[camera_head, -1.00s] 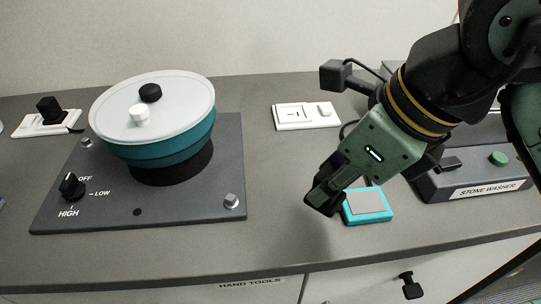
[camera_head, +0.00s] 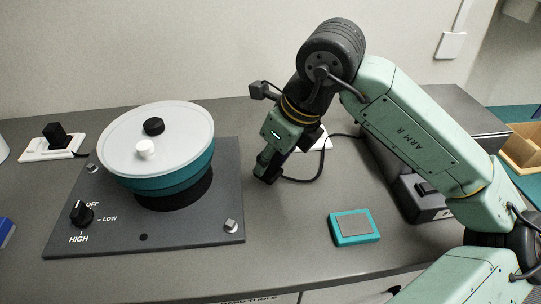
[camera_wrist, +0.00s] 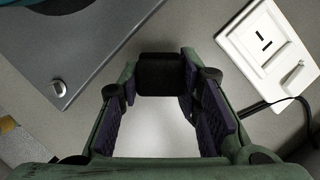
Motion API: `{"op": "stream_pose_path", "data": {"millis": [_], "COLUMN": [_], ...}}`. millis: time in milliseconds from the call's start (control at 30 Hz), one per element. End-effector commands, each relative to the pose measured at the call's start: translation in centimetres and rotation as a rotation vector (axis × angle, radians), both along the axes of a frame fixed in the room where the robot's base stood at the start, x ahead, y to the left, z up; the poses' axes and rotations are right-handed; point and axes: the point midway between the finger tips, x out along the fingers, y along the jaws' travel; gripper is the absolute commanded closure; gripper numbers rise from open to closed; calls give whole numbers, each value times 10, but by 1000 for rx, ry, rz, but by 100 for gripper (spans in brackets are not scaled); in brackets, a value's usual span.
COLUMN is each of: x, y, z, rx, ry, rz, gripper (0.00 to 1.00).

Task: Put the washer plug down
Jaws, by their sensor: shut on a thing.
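My gripper (camera_head: 269,168) points down over the counter between the lap machine and the wall outlet. It is shut on the black washer plug. In the wrist view the plug (camera_wrist: 160,74) is a dark block between the purple-padded fingertips (camera_wrist: 160,92). A black cable (camera_head: 303,181) curves along the counter beside the gripper. The plug is low, close to the counter; I cannot tell whether it touches. The white outlet (camera_wrist: 262,48) lies right of the plug in the wrist view. My arm partly hides it in the head view. The stone washer (camera_head: 424,208) is partly covered by my arm.
The lap machine's dark base plate (camera_head: 120,235), with its white-topped teal bowl (camera_head: 170,125), is close left of my gripper. A teal-edged pad (camera_head: 354,228) lies at front right. Another outlet with a black plug (camera_head: 56,135) is far left. Counter (camera_head: 285,230) before the gripper is bare.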

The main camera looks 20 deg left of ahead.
Motion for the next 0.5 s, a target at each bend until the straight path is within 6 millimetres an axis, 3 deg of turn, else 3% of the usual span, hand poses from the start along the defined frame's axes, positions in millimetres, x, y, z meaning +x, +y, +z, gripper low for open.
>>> {"op": "stream_pose_path", "data": {"millis": [133, 500], "x": [0, 0], "y": [0, 0], "z": [-11, -16], "rx": [2, 1], "ry": [-1, -1], "rz": [0, 0], "gripper": [100, 100]}}
